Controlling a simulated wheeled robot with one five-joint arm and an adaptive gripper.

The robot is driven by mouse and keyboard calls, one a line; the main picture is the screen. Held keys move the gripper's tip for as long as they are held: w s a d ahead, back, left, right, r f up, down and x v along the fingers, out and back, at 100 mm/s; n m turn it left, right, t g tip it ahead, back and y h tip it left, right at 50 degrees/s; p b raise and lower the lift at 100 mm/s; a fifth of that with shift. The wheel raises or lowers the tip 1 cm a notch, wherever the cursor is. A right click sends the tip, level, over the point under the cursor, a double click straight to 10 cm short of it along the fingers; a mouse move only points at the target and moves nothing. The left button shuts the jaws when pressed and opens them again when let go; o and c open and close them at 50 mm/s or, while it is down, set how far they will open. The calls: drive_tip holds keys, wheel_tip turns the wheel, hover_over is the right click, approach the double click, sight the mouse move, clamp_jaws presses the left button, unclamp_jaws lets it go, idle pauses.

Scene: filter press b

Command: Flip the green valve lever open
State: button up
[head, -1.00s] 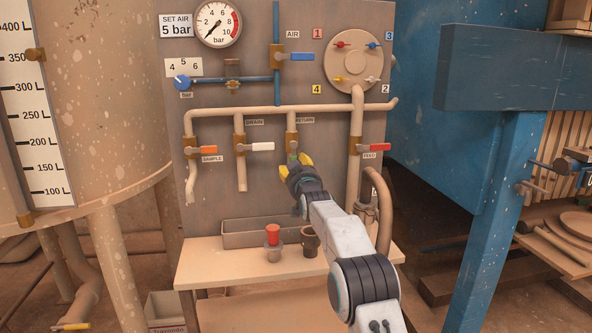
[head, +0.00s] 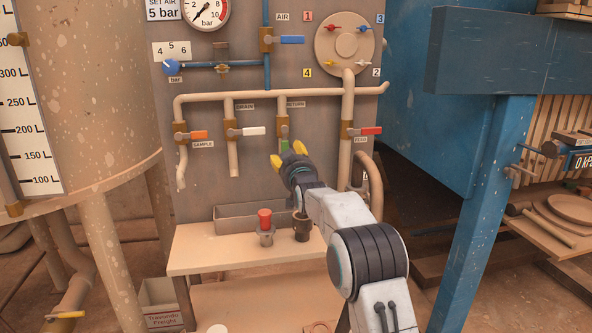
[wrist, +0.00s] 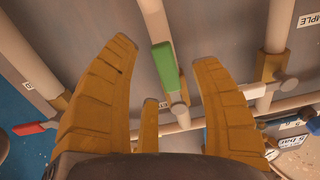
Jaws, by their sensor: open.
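The green valve lever (head: 284,145) hangs down along the vertical RETURN pipe, below its brass valve body (head: 283,131). My gripper (head: 288,154) partly hides its lower part in the head view. The fingers are spread and hold nothing. I cannot tell whether either finger touches the lever.
White (head: 254,131) and orange (head: 199,135) levers are to the left, a red lever (head: 371,131) to the right. A horizontal pipe (head: 230,96) runs above. A shelf (head: 200,250) below holds a tray (head: 228,216) and a red-topped item (head: 264,219).

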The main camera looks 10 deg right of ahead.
drive_tip(key=s, duration=0.8)
drive_tip(key=shift+s, duration=0.15)
idle(0.5)
drive_tip(key=s+g+p, duration=1.4)
drive_tip(key=s+p, duration=0.1)
drive_tip(key=s, duration=3.4)
drive_tip(key=shift+d+f+g+p, duration=0.3)
drive_tip(key=shift+d+f, duration=0.05)
drive_tip(key=shift+d, duration=0.05)
drive_tip(key=shift+w, duration=0.15)
